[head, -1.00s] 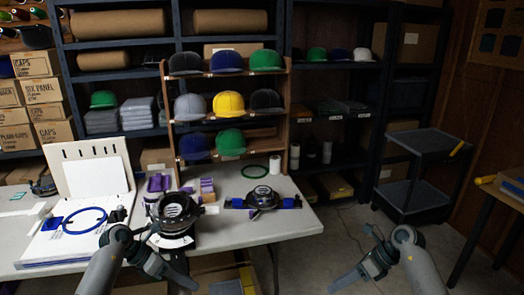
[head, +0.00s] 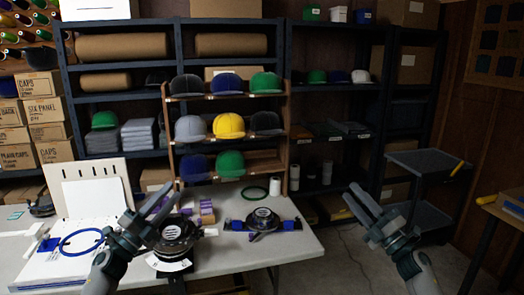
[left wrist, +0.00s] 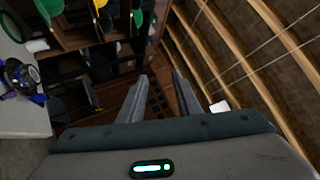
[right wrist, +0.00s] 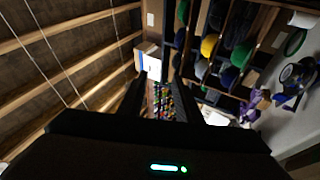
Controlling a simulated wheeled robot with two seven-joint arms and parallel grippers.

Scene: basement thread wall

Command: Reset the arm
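My left gripper (head: 165,198) is raised in front of the table's left half in the head view, fingers pointing up and to the right. Its two fingers stand apart with nothing between them in the left wrist view (left wrist: 160,88). My right gripper (head: 358,196) is raised to the right of the table, fingers pointing up and to the left. Its fingers are also apart and empty in the right wrist view (right wrist: 166,90). The left arm partly hides a round black cap-holding device (head: 178,232) on the table.
The white table (head: 225,262) holds a blue hoop (head: 82,241) on a white board, a second black device with blue ends (head: 262,220) and a green ring (head: 254,192). A cap rack (head: 285,140) stands behind. A grey cart (head: 425,162) stands right; floor before it looks clear.

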